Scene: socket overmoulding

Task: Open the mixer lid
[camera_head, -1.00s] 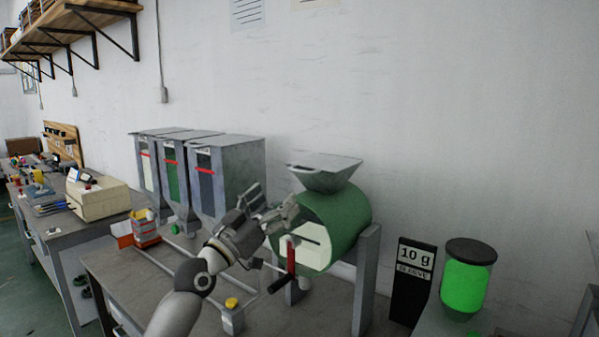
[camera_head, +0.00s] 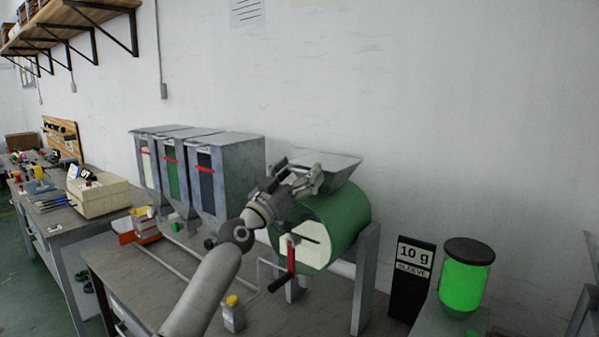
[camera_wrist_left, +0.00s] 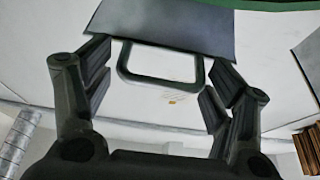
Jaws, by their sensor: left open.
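The mixer is a green drum (camera_head: 345,213) with a pale end face and a grey hopper-shaped top (camera_head: 340,170), on grey legs. My left gripper (camera_head: 300,175) is at the near left side of that top, covering part of it. In the left wrist view, my open left gripper (camera_wrist_left: 160,72) has a finger on each side of a dark loop handle (camera_wrist_left: 165,84). The handle adjoins a flat grey panel (camera_wrist_left: 162,22), apparently the lid. I see no clear contact between fingers and handle. My right gripper is not in view.
A red lever with a dark crank grip (camera_head: 290,258) is at the drum's front. Three grey hoppers (camera_head: 235,165) stand to the left. A small yellow-capped bottle (camera_head: 232,314) is on the table below my arm. A black "10 g" sign (camera_head: 411,280) stands right.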

